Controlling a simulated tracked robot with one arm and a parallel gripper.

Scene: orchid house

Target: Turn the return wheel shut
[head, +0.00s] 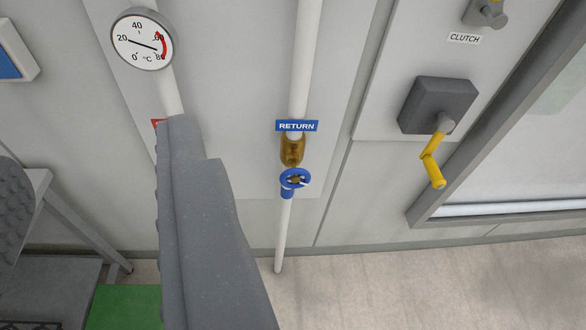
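My gripper (97,145) is in the foreground to the left. One grey finger with a ridged left side stands upright left of the wheel and apart from it. A bumpy dark grey piece at the left edge looks like the other finger, mostly out of frame. The gap between them is wide and holds nothing.
A dial thermometer (142,39) is on another white pipe, partly hidden by my finger, with a red label edge (157,123) beside it. Right of the wheel are a grey box (437,105) with a yellow crank (433,168) and a CLUTCH label (464,38). Floor below is clear.

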